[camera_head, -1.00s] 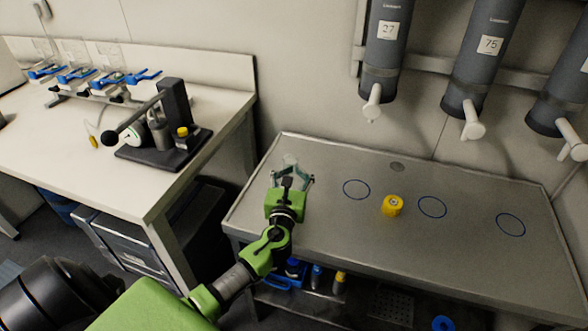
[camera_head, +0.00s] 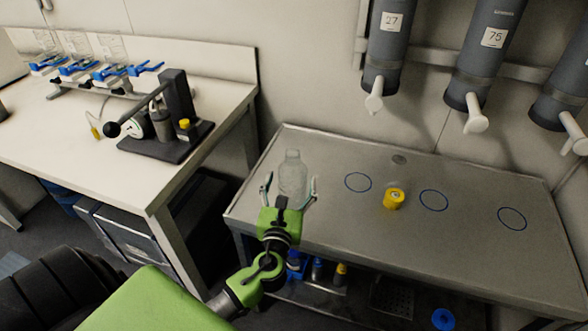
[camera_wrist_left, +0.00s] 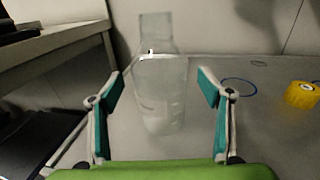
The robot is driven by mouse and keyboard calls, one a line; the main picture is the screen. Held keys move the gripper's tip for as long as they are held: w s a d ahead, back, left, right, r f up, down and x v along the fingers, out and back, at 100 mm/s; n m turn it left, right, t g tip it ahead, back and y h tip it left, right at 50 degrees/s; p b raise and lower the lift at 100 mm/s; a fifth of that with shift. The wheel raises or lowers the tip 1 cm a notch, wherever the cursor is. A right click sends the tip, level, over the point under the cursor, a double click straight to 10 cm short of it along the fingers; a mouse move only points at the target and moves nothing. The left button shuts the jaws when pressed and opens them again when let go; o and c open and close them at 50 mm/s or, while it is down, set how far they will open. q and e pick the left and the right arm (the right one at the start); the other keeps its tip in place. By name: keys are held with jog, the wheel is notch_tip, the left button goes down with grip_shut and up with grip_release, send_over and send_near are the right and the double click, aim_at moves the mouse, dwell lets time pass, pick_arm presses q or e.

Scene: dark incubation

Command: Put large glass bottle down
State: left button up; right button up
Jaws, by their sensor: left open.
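A large clear glass bottle (camera_head: 293,178) stands upright on the left part of the metal table (camera_head: 330,230). It also shows in the left wrist view (camera_wrist_left: 160,90). My left gripper (camera_head: 289,186) is open, with its fingers spread wide on the near side of the bottle. In the left wrist view the bottle stands in front of and between the open fingers, with gaps on both sides. The bottle's lower near side is partly hidden by the gripper in the head view. My right gripper is not in view.
A yellow cap (camera_head: 393,199) sits on the table among several blue circle marks. Grey dispensers (camera_head: 481,60) with white spouts hang above the back edge. A bench (camera_head: 60,130) with a black press (camera_head: 172,120) stands at the left. Bottles sit on a shelf below.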

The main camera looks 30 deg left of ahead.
pick_arm(q)
jog(key=shift+v, duration=1.55)
